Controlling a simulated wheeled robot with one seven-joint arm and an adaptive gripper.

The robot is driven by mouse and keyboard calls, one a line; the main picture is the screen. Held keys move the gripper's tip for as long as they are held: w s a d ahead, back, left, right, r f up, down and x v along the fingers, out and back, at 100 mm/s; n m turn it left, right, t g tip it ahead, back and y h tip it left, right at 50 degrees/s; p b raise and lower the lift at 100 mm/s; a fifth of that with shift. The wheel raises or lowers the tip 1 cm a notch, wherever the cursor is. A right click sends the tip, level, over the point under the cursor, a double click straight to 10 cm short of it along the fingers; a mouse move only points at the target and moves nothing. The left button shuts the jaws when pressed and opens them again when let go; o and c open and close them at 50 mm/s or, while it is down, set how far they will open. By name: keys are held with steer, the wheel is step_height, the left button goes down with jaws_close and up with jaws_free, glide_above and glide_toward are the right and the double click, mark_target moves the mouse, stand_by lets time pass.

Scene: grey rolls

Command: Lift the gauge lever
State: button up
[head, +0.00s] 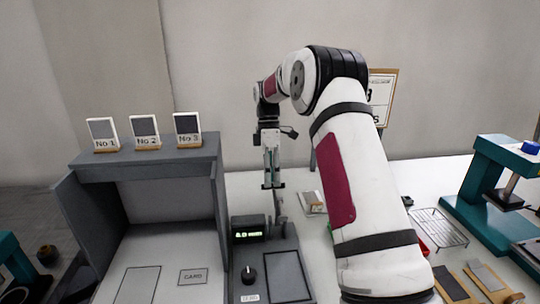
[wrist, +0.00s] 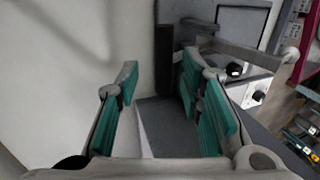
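The gauge (head: 285,275) is a dark grey unit with a lit green display (head: 248,234) and a black knob (head: 248,275). In the wrist view its grey body (wrist: 165,112) lies beyond the fingers. A pale bar with a round end, seemingly the lever (wrist: 245,53), reaches to the right past the right finger. My gripper (head: 273,186) points down above the back of the gauge. It also shows in the wrist view (wrist: 158,80), with its teal-padded fingers apart and nothing clearly held between them. The head view shows the lever area only small, partly behind the gripper.
A grey open-fronted cabinet (head: 150,168) with several numbered cards on top stands left of the gauge. A wire rack (head: 438,228) and a teal press (head: 480,180) stand to the right. My arm hides part of the table.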

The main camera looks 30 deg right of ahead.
steer(key=a+v, duration=0.1)
steer(key=v, duration=0.7)
steer(key=shift+d+r, duration=0.4)
steer(key=shift+d, duration=0.05)
steer(key=s+a+r+m+t+h+p, duration=0.1)
steer(key=s+a+r+m+t+p, duration=0.15)
steer(key=s+a+r, duration=0.5)
steer(key=s+a+r+m+t+h+p, duration=0.1)
steer(key=s+a+r+m, duration=0.35)
steer(key=s+r, duration=0.5)
steer(key=s+a+f+m+t, duration=0.1)
steer(key=s+f+m, duration=0.1)
steer(key=s, duration=0.6)
steer(key=s+a+f+m+t+p, duration=0.1)
steer(key=s+a+f+m+t, duration=0.1)
steer(key=s, duration=0.5)
steer(key=s+a+f+m+t+p, duration=0.1)
steer(key=s+a+f+m, duration=0.1)
steer(key=s, duration=0.6)
steer(key=shift+s+f+m+y, duration=0.3)
steer(key=shift+f, duration=0.1)
